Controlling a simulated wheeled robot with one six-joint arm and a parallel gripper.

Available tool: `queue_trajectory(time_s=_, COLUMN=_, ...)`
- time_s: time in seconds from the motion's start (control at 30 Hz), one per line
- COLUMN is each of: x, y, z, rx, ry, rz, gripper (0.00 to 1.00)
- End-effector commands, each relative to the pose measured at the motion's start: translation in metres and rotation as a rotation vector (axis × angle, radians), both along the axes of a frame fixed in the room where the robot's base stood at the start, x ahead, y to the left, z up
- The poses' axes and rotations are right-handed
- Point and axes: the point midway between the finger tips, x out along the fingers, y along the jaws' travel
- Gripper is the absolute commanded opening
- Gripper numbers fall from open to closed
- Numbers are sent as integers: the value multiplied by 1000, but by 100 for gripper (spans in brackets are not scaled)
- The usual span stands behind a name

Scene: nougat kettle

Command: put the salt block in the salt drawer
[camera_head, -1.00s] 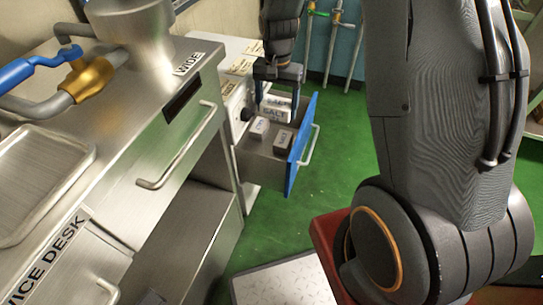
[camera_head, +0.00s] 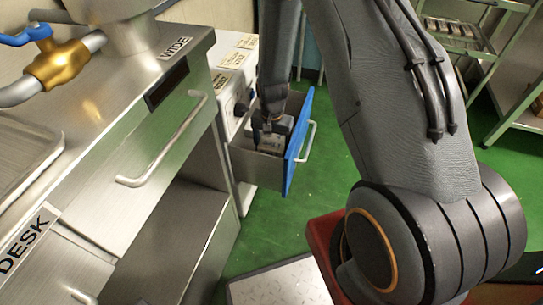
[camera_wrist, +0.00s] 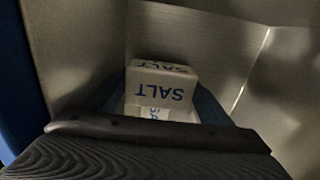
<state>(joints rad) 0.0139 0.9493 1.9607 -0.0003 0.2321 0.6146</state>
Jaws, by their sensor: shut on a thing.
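The white salt block, lettered SALT in blue, sits between my gripper's fingers in the wrist view (camera_wrist: 162,84). My gripper (camera_head: 270,140) is shut on it and reaches down inside the open drawer with the blue front (camera_head: 299,143). In the wrist view my gripper (camera_wrist: 158,104) has a blue finger on each side of the block, with grey drawer walls around. Another white lettered surface shows just below; I cannot tell whether it is a second block. Whether the held block touches the drawer floor is hidden.
The steel counter (camera_head: 150,85) with a pulled bar handle stands left of the drawer. A white labelled cabinet (camera_head: 233,62) stands behind it. A shelf rack (camera_head: 465,35) stands at the far right.

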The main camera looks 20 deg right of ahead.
Motion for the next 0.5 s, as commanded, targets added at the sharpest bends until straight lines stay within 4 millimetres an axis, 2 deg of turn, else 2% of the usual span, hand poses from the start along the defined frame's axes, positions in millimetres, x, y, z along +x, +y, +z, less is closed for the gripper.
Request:
queue_trajectory(time_s=0.17, x=1, y=0, z=-11, rx=0, ry=-1, rz=0, gripper=30)
queue_trajectory(time_s=0.4, x=0, y=0, z=-42, rx=0, ry=0, rz=0, gripper=30)
queue_trajectory(time_s=0.5, x=1, y=0, z=-44, rx=0, ry=-3, rz=0, gripper=30)
